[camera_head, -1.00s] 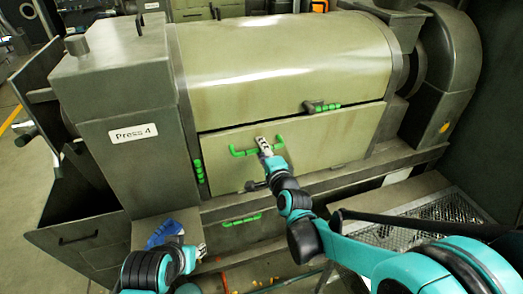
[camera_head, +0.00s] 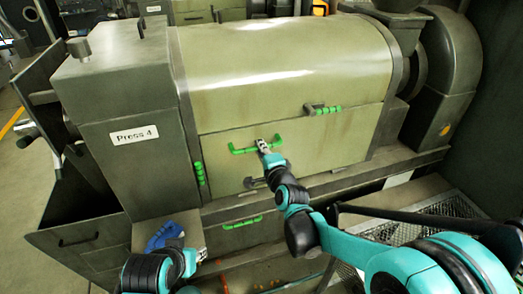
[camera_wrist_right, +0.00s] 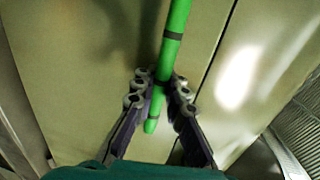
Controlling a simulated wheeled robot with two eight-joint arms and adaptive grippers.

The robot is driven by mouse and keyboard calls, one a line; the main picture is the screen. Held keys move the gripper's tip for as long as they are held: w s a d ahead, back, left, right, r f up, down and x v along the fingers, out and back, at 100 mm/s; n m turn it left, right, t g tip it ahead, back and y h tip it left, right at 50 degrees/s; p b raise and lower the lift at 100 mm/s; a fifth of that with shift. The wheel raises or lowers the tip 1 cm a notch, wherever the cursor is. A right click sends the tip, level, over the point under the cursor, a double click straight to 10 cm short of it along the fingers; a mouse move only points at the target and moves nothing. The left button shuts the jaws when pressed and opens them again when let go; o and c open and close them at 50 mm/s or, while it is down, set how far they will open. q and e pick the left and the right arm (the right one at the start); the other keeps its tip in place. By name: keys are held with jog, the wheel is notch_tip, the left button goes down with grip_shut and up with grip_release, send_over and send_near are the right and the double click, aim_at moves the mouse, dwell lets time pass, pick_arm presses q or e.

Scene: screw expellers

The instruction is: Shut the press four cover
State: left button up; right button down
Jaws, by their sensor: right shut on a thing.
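The press four cover (camera_head: 320,150) is the pale olive panel on the front of the press marked "Press 4" (camera_head: 134,134). It lies nearly flush beneath the rounded upper housing (camera_head: 280,60); I cannot tell if it is fully seated. Its green handle (camera_head: 240,151) runs across its upper part. My right gripper (camera_head: 262,146) is shut on this handle, and the wrist view shows both fingers (camera_wrist_right: 160,95) on either side of the green bar (camera_wrist_right: 174,40). My left gripper (camera_head: 202,254) is low at the left, apart from the cover; its finger opening is unclear.
A green-marked latch (camera_head: 322,109) sits at the cover's upper right, and another green handle (camera_head: 199,173) at its left edge. A lower green handle (camera_head: 242,221) is below. A blue item (camera_head: 165,235) lies near my left gripper. Mesh grating (camera_head: 440,215) is at right.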

jog(key=c, duration=1.5)
grip_release()
jog(key=shift+w, duration=0.1)
jog(key=shift+c, duration=0.2)
jog(key=shift+w+a, duration=0.1)
jog(key=v, duration=1.2)
jog(key=shift+f, duration=0.1)
jog(key=s+d+f+n+g+h+b, duration=0.2)
jog(key=s+d+f+n+g+b, duration=0.1)
jog(key=s+d+f+n, duration=0.4)
jog(key=s+d+f+n+g+h+b, duration=0.3)
jog(key=s+d+f+n+g, duration=0.2)
jog(key=s, duration=0.7)
notch_tip(320, 180, down, 5)
jog(key=d+n, duration=0.2)
jog(key=shift+s+d+r+g, duration=0.15)
jog(key=shift+s+d+g, duration=0.15)
jog(key=shift+s, duration=0.1)
